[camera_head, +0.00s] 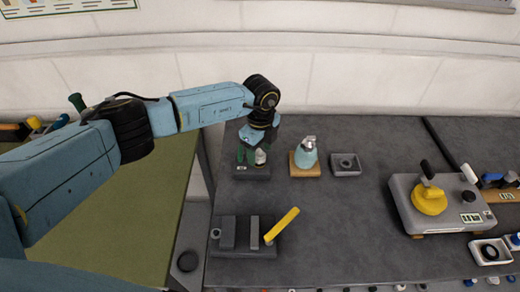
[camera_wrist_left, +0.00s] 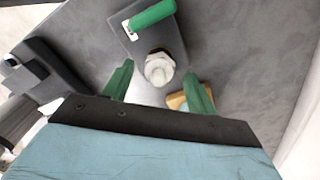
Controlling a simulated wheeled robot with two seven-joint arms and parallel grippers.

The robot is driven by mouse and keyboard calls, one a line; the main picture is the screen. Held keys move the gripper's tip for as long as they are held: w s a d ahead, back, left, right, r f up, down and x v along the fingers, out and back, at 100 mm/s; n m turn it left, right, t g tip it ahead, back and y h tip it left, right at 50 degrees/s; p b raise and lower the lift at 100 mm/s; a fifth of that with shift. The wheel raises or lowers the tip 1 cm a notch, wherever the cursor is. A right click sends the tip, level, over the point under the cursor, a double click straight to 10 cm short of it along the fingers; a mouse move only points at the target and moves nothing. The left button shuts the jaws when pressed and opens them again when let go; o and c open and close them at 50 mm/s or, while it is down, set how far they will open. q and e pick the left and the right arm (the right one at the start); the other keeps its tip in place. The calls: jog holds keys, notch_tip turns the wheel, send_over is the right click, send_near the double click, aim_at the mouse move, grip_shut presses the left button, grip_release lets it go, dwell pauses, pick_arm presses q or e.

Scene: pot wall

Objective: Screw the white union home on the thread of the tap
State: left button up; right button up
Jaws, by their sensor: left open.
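My left gripper (camera_wrist_left: 159,68) is open, with one green finger on each side of the union and a visible gap on both sides. In the head view my left gripper (camera_head: 254,152) points down over the dark plate (camera_head: 250,173), with the white union (camera_head: 261,157) partly hidden at its fingers. My right gripper is not in view.
A pale blue bottle (camera_head: 306,152) on a wooden block stands close to the right, with a small grey box (camera_head: 346,164) beyond. A fixture with a yellow lever (camera_head: 282,225) lies nearer. A grey device with a yellow knob (camera_head: 429,200) stands right. The middle of the table is clear.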

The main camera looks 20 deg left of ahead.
pick_arm(q)
notch_tip(320, 180, up, 13)
jog(key=shift+b, duration=0.4)
